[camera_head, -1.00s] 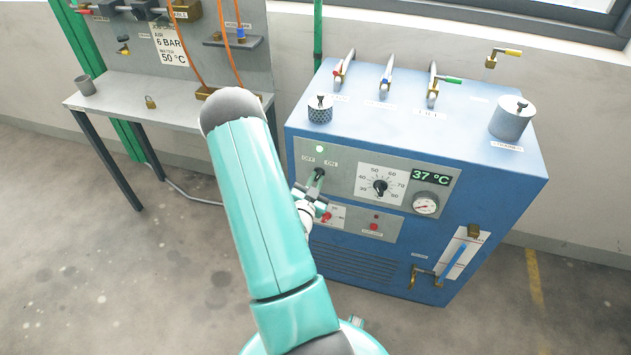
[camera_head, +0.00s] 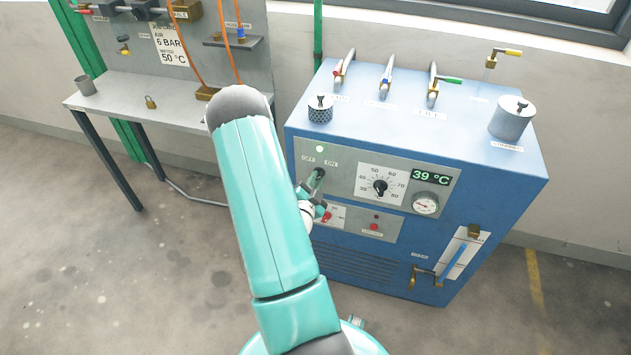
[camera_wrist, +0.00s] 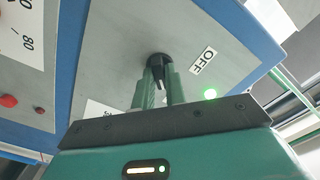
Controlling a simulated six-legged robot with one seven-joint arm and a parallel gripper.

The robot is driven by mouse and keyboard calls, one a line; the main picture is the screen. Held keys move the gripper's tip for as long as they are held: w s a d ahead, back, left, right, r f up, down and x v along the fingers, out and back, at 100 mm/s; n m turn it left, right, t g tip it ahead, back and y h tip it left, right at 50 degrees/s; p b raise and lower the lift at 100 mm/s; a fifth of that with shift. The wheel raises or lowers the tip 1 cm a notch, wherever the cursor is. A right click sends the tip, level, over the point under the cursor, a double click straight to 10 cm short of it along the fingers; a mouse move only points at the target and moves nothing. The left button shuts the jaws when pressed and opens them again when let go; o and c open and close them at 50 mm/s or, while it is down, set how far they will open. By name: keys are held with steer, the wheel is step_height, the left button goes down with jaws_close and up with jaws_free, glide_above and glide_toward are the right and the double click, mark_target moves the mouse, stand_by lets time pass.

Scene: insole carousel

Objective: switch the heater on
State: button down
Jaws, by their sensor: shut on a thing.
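The heater is a blue cabinet (camera_head: 365,262) with a grey front panel. Its black OFF/ON switch knob (camera_wrist: 158,62) shows in the wrist view between my fingers. My gripper (camera_wrist: 162,82) is shut on this knob; in the head view my gripper (camera_head: 317,185) is at the panel's left end, partly behind my arm. The OFF label (camera_wrist: 202,60) shows beside the knob, and the ON label (camera_head: 331,163) shows in the head view. A green lamp (camera_head: 320,149) above the labels is lit. The display (camera_head: 431,177) reads 39 °C.
A temperature dial (camera_head: 380,187), a pressure gauge (camera_head: 425,204) and a red button (camera_head: 374,226) are on the front. Several valve levers and a strainer pot (camera_head: 511,119) stand on top. A workbench (camera_head: 125,98) is at the left.

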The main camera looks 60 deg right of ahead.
steer(key=c, duration=1.4)
jaws_free()
steer(key=shift+c, duration=0.2)
steer(key=shift+a, duration=0.1)
steer(key=s+a, duration=0.2)
steer(key=a, duration=1.1)
steer(key=shift+a, duration=0.25)
